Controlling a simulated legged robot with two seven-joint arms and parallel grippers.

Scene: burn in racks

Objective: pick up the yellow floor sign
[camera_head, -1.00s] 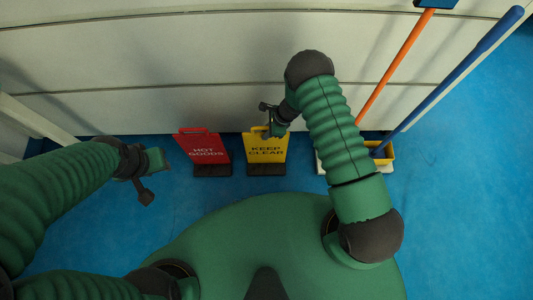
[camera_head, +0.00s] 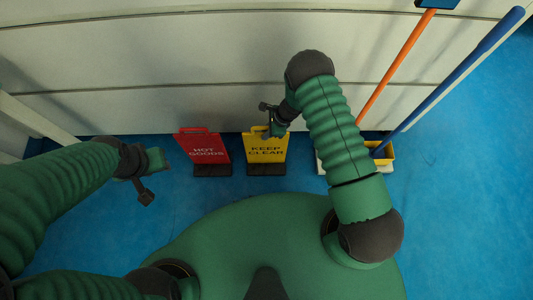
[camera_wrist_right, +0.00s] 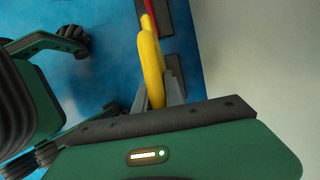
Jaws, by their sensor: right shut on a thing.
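The yellow floor sign (camera_head: 265,152), lettered KEEP CLEAR, stands upright on its dark base (camera_head: 266,169) on the blue floor by the wall. My right gripper (camera_head: 268,134) is at its top edge, shut on it. In the right wrist view the yellow sign (camera_wrist_right: 152,70) runs between the two grey fingers (camera_wrist_right: 158,98). My left gripper (camera_head: 160,160) is over the floor at the left, away from the sign. Whether its fingers are parted is too small to tell.
A red HOT GOODS sign (camera_head: 206,149) stands just left of the yellow one. The pale wall (camera_head: 200,65) is close behind the signs.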

